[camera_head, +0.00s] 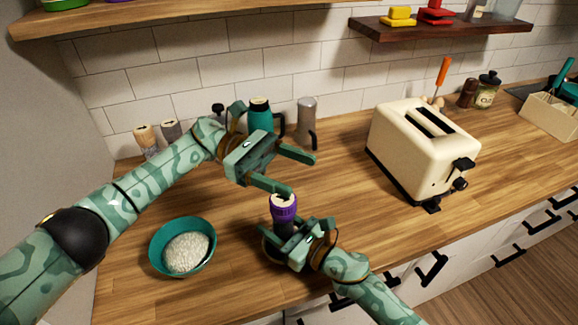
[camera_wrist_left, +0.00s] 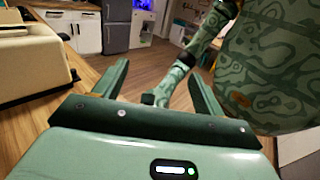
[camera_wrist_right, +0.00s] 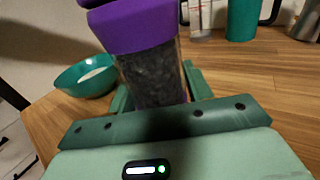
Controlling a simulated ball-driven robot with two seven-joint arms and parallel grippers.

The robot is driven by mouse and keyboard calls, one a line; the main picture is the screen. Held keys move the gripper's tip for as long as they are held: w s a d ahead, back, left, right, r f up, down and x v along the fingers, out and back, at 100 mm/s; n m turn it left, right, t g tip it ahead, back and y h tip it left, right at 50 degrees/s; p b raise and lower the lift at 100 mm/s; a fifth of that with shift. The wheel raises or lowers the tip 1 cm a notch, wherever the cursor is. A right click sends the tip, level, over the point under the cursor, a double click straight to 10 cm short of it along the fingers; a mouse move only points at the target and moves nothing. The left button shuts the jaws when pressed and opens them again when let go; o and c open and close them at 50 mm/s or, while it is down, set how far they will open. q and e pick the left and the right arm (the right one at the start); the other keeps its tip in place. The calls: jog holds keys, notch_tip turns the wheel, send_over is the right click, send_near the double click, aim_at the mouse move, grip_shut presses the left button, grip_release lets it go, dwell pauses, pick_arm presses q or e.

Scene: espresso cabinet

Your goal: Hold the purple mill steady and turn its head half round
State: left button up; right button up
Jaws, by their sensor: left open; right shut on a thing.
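The purple mill (camera_head: 284,207) stands upright near the counter's front, its purple head on top of a dark, clear-walled body. It fills the middle of the right wrist view (camera_wrist_right: 148,70). My right gripper (camera_head: 286,233) is shut on the mill's body, below the purple part. My left gripper (camera_head: 303,175) is open and empty. It is just above and behind the mill's head, with its nearer fingertip close to the top; I cannot tell if they touch. The left wrist view shows its spread fingers (camera_wrist_left: 158,85) but not the mill clearly.
A teal bowl (camera_head: 157,256) of white grains stands left of the mill. A cream toaster (camera_head: 410,150) stands to the right. A teal container (camera_head: 261,116), a grey one (camera_head: 307,118) and two other mills (camera_head: 147,141) line the wall. The counter between mill and toaster is clear.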

pick_arm(q)
jog(key=shift+r, duration=0.5)
